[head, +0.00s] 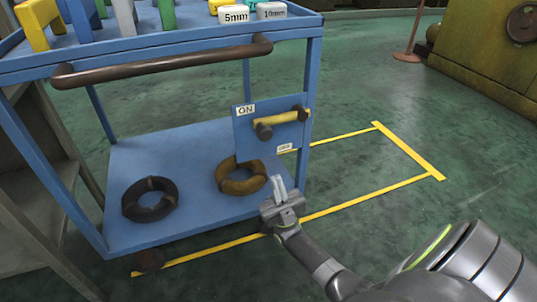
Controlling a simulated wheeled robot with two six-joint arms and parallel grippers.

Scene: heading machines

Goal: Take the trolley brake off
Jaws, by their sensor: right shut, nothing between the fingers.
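The blue trolley (190,52) stands at the left with a brown push handle (165,62) across its near top edge. A blue brake plate (244,138) is fixed at its right corner post. The plate has an "ON" label (245,110) at the upper left and a smaller label (285,148) at the lower right, too small to read. A yellow brake lever (280,117) lies nearly level across the plate, with dark knobs at both ends. My right gripper (279,187) is shut and empty, below the plate and apart from the lever. My left gripper is not in view.
The lower shelf (190,150) carries a dark coil (150,199) and a brownish-yellow coil (240,178). Colored blocks and "5mm" and "10mm" labels (234,14) are on the top. Yellow floor lines (405,148) mark a bay at right. The green floor there is clear.

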